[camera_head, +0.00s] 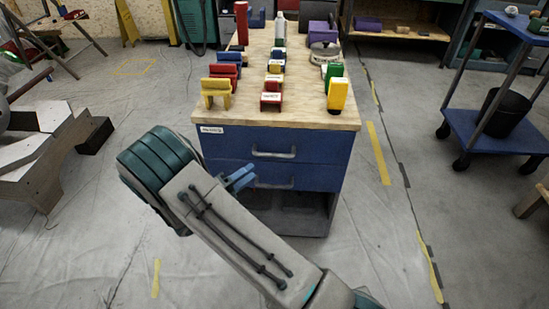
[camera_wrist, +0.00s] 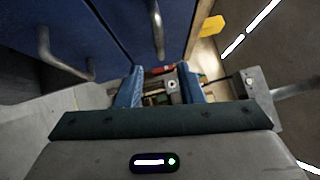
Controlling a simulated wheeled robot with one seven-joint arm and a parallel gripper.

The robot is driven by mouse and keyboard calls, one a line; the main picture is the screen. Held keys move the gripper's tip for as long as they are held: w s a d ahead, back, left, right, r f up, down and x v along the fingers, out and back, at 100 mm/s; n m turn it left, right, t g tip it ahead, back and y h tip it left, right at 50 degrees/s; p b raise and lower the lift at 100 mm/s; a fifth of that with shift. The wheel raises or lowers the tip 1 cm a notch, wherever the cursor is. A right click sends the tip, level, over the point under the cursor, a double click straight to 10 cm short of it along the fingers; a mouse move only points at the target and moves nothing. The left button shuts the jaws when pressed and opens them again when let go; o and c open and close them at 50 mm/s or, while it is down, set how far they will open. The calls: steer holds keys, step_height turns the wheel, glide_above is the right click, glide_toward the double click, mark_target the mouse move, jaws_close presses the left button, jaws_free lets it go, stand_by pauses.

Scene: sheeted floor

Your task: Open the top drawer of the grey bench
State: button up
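The bench (camera_head: 207,119) has a pale wooden top, two blue drawer fronts and a grey open lower part. The top drawer (camera_head: 220,143) has a grey bar handle (camera_head: 273,153) and looks shut. The lower drawer (camera_head: 320,180) also looks shut, with a similar handle (camera_head: 275,184). My gripper (camera_head: 241,178) is in front of the drawers, left of the handles. In the wrist view, its two blue fingers (camera_wrist: 160,87) are apart with nothing held between them. That view is turned sideways, with the top handle (camera_wrist: 158,30) beyond the fingers and the lower handle (camera_wrist: 62,62) to the left.
Coloured blocks, including a yellow one (camera_head: 338,95), and a pot (camera_head: 324,53) stand on the benchtop. A blue trolley (camera_head: 515,133) stands to the right. A wooden structure (camera_head: 35,160) is at the left.

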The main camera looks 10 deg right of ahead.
mark_target(275, 154)
steer(key=b+x, duration=0.2)
steer(key=x, duration=0.8)
steer(key=shift+w+d, duration=0.1)
steer(key=shift+d, duration=0.3)
steer(key=shift+r, duration=0.1)
jaws_close()
